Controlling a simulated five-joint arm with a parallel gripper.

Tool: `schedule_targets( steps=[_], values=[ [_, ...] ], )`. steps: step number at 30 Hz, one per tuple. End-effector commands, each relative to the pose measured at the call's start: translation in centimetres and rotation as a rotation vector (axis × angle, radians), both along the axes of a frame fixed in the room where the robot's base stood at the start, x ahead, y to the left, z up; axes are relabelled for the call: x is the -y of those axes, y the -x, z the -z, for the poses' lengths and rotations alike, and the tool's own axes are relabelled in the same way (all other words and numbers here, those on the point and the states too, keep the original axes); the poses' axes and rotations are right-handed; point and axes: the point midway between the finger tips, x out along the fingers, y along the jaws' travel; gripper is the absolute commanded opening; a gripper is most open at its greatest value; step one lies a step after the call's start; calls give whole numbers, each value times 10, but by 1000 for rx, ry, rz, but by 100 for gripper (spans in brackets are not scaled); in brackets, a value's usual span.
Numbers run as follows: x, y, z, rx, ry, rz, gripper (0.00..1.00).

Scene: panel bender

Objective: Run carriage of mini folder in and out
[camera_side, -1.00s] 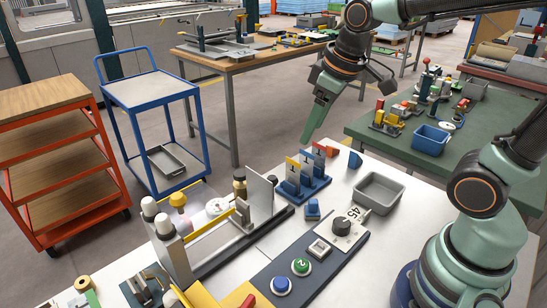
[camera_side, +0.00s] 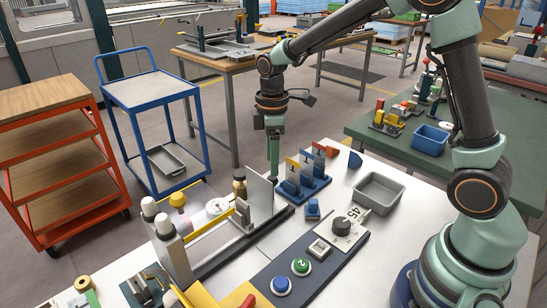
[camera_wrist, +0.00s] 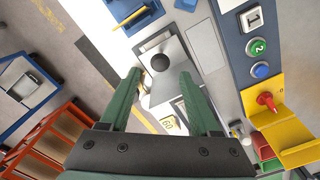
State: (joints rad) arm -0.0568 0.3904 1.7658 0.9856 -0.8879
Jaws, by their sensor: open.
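The mini folder (camera_side: 222,262) stands on the white bench, a long grey frame with white-topped posts at its left end and an upright grey plate (camera_side: 261,199) at its right end. A yellow bar (camera_side: 212,224) runs along it. In the wrist view, a round dark knob (camera_wrist: 160,62) sits on the folder's light grey metal part, which I take as the carriage (camera_wrist: 172,46). My gripper (camera_side: 273,178) points down just behind the upright plate. In the wrist view my gripper (camera_wrist: 159,75) is open, its green fingers on either side of the knob in the picture. Contact cannot be told.
A blue rack with upright plates (camera_side: 302,181) is close to the right of my gripper. A control panel (camera_side: 315,255) with a dial and buttons lies in front. A grey tray (camera_side: 377,193) is further right. A blue cart (camera_side: 151,90) stands behind left.

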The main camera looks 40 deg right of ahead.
Motion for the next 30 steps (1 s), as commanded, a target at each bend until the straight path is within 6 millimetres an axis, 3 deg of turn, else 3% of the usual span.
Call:
schedule_targets(
  steps=[6,13,19,28,30],
  values=[
    [0,1,45,-6,1,2,63],
    [0,1,80,-4,0,2,63],
    [0,1,93,-1,0,2,63],
    [0,0,94,0,0,2,63],
    [0,0,94,0,0,2,36]
  ],
)
